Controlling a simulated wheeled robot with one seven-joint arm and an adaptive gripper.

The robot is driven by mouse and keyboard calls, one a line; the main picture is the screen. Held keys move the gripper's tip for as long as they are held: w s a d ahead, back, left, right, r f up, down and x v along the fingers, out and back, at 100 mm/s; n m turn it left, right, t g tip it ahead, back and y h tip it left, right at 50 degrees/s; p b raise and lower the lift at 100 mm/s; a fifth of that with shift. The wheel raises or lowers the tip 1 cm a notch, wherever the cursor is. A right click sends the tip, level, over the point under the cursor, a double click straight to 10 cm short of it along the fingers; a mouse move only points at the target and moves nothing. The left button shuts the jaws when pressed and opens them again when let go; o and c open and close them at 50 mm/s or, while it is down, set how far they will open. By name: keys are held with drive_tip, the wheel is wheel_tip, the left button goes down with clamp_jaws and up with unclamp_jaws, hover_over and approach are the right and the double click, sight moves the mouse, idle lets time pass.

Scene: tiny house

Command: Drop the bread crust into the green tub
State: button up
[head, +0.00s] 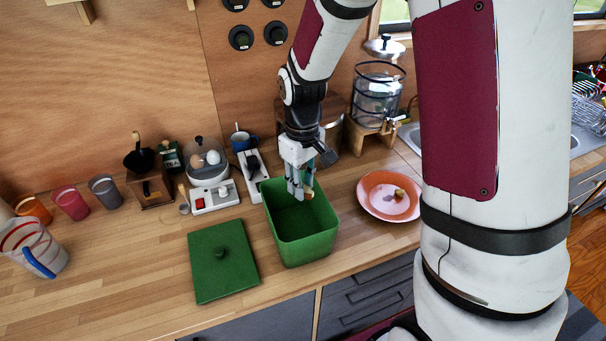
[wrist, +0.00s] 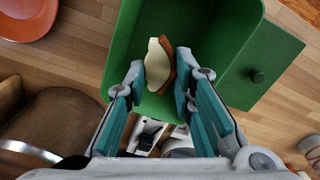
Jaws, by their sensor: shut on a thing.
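The green tub (head: 305,244) stands open on the wooden counter, and its inside also shows in the wrist view (wrist: 213,22). My gripper (head: 301,191) is over the tub's opening, near its back edge, pointing down. It is shut on the bread crust, a pale piece with a brown edge, seen between the fingertips in the wrist view (wrist: 158,65). In the head view only a small bit of the crust (head: 309,195) shows beside the fingers. The tub's floor looks empty where visible.
The green lid (head: 222,262) with a knob lies flat left of the tub. An orange plate (head: 375,205) with a small brown piece on it is to the right. An egg cooker (head: 209,175), a grinder (head: 150,188) and several cups stand behind and left.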

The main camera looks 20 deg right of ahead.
drive_tip(key=shift+f+b, duration=0.45)
drive_tip(key=shift+f, duration=1)
drive_tip(key=o, duration=0.8)
drive_tip(key=shift+o, duration=0.2)
wheel_tip(320, 180, up, 11)
drive_tip(key=shift+f, duration=0.15)
drive_tip(key=shift+r, duration=0.7)
